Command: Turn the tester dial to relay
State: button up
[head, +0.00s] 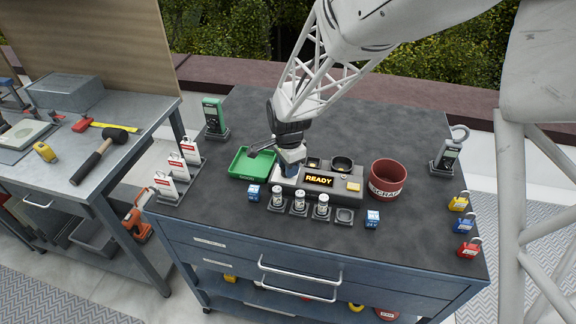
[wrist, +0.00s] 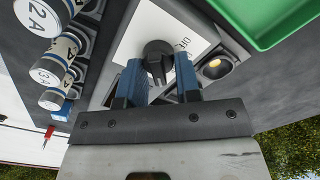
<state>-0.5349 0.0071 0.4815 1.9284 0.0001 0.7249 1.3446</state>
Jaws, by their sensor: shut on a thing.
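The tester (head: 318,181) is a grey box on the dark bench top, with a lit display reading READY. Its black dial (wrist: 158,50) shows in the wrist view on a white plate with partly hidden lettering that seems to read OFF. My gripper (wrist: 158,70) has its two blue fingers on either side of the dial, shut on it. In the head view my gripper (head: 291,168) is over the tester's left end and hides the dial. I cannot read which mark the dial points at.
A green tray (head: 240,172) lies left of the tester, and a red SCRAP bin (head: 388,179) stands right. Several small holders stand in front, three with white cylinders (head: 299,199). A small lamp (wrist: 217,67) glows near the dial. Padlocks (head: 463,223) sit at the right edge.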

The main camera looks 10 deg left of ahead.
jog(key=shift+d+m, duration=0.1)
jog(key=shift+m, duration=1)
jog(key=o, duration=0.8)
jog(key=shift+r, duration=0.1)
jog(key=shift+r, duration=3.85)
